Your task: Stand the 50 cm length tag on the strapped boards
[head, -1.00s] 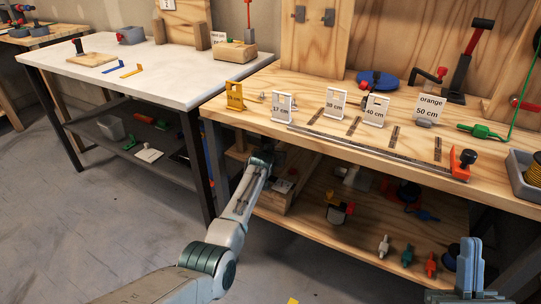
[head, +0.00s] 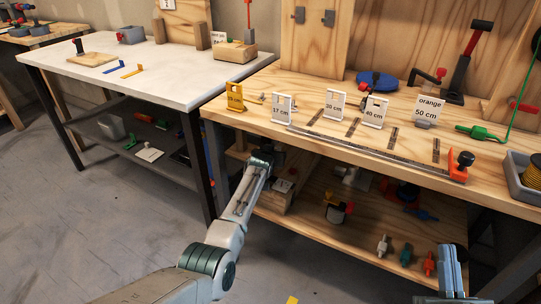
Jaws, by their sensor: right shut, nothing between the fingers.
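A white card reading "orange 50 cm" (head: 428,110) stands upright in a small grey holder at the back of the wooden bench. White tags stand left of it: 40 cm (head: 375,112), 30 cm (head: 335,104) and a smaller-numbered one (head: 282,108). A yellow tag (head: 235,97) stands at the bench's left end. I cannot clearly make out strapped boards; a wooden block or stack (head: 276,202) with a white label sits on the lower shelf. My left gripper (head: 264,158) is by the bench's underside, its jaws unclear. My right gripper (head: 449,268) is shut and empty at lower right.
A long metal rule (head: 370,152) lies along the bench front, ending at an orange stop (head: 460,165). Dark strips cross the bench behind it. A grey bin with a yellow coil (head: 520,180) is at right. Several small tools lie on the lower shelf. A white-topped table (head: 150,72) stands left.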

